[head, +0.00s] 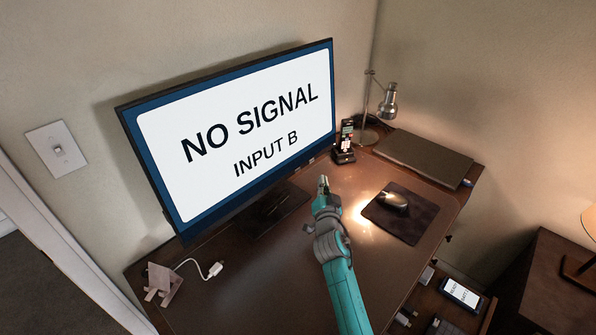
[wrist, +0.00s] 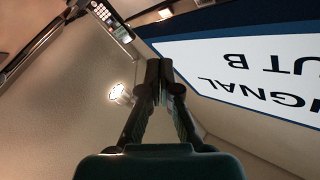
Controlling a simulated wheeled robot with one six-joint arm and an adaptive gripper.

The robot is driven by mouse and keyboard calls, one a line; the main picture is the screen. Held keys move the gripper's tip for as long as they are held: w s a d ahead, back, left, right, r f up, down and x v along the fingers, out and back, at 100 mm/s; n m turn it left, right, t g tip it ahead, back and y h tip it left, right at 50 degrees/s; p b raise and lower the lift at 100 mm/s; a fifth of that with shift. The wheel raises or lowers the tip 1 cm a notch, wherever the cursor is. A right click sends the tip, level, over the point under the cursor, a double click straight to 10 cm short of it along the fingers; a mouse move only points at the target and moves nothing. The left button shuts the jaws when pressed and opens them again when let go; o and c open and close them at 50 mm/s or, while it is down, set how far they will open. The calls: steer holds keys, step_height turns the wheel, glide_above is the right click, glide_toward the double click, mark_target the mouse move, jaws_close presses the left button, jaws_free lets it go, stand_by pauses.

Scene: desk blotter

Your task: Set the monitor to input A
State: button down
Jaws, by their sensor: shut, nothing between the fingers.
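The monitor (head: 325,75) stands at the back left of the desk. Its white screen with a blue border reads "NO SIGNAL" and "INPUT B". Small marks show along its lower right edge, too small to read. My gripper (head: 323,183) is shut and empty, in front of the monitor's lower right part and apart from it in the head view. In the wrist view my fingertips (wrist: 158,70) are together, and part of the monitor (wrist: 225,55) shows upside down to the right.
A handset in a cradle (head: 344,152) stands right of the monitor, by a lamp (head: 388,103) and a dark flat case (head: 423,157). A mouse (head: 393,200) rests on a dark pad (head: 425,225). A white cable (head: 213,270) lies front left. A phone (head: 461,293) lies lower right.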

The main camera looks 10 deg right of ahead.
mark_target(302, 165)
steer(key=w+a, duration=0.4)
steer(key=w, duration=0.1)
steer(key=shift+w+f, duration=0.3)
steer(key=shift+f, duration=0.15)
steer(key=shift+a, duration=0.1)
stand_by(1.1)
steer(key=shift+w+a, duration=0.25)
steer(key=shift+w, duration=0.05)
steer(key=shift+w+a, duration=0.2)
steer(key=shift+w, duration=0.1)
stand_by(0.8)
steer(key=shift+f, duration=0.1)
steer(key=shift+s+d, duration=0.45)
steer(key=shift+s, duration=0.2)
steer(key=shift+s+d+r, duration=0.25)
steer(key=shift+s+d, duration=0.5)
steer(key=shift+s, duration=0.25)
steer(key=shift+s+d+r, duration=0.2)
steer(key=shift+s+d, duration=0.5)
steer(key=shift+s, duration=0.3)
